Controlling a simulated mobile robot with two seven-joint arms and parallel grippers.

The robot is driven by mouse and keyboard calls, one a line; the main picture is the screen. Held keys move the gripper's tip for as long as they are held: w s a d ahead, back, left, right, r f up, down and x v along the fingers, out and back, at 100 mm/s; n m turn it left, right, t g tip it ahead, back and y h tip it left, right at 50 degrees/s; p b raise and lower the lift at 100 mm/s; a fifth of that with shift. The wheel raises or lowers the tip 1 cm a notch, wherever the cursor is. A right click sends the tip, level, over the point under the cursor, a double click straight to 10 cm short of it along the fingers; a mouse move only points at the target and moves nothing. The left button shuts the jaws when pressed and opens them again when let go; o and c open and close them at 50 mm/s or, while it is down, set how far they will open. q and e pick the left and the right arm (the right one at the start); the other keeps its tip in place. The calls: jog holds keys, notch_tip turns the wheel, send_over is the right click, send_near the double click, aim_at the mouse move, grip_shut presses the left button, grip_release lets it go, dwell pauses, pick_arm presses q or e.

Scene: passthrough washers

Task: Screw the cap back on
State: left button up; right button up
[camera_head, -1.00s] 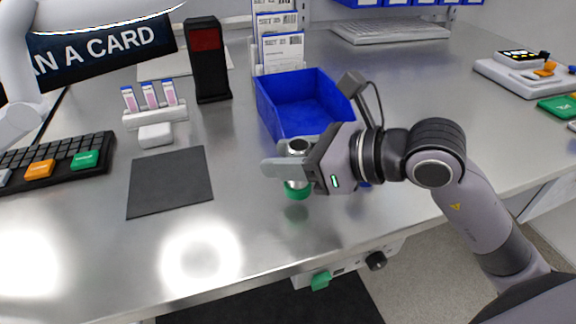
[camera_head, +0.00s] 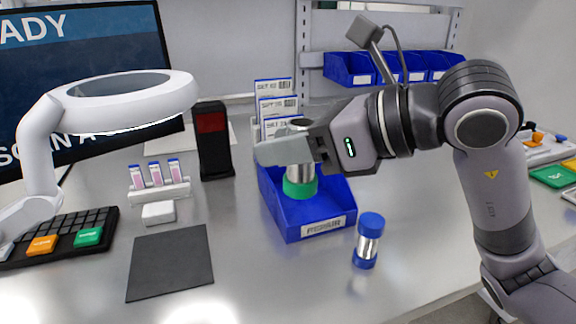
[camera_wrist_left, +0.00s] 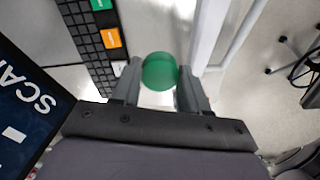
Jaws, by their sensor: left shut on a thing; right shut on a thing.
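My right gripper (camera_head: 283,149) is shut on a silver cylinder with a green lower end (camera_head: 300,182). The container's upper part is mostly hidden by the fingers. In the left wrist view, my left gripper (camera_wrist_left: 160,88) is shut on a round green cap (camera_wrist_left: 160,70), which sits between its fingertips. The left gripper does not show in the head view, so its distance from the container cannot be told.
A white ring-shaped lamp (camera_head: 130,97), a keyboard (camera_head: 60,240), a dark mat (camera_head: 170,262) and a red-and-black device (camera_head: 213,140) are at left.

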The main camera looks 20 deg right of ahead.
jog(key=shift+r, duration=0.55)
jog(key=o, duration=0.5)
grip_shut()
jog(key=shift+s, duration=0.1)
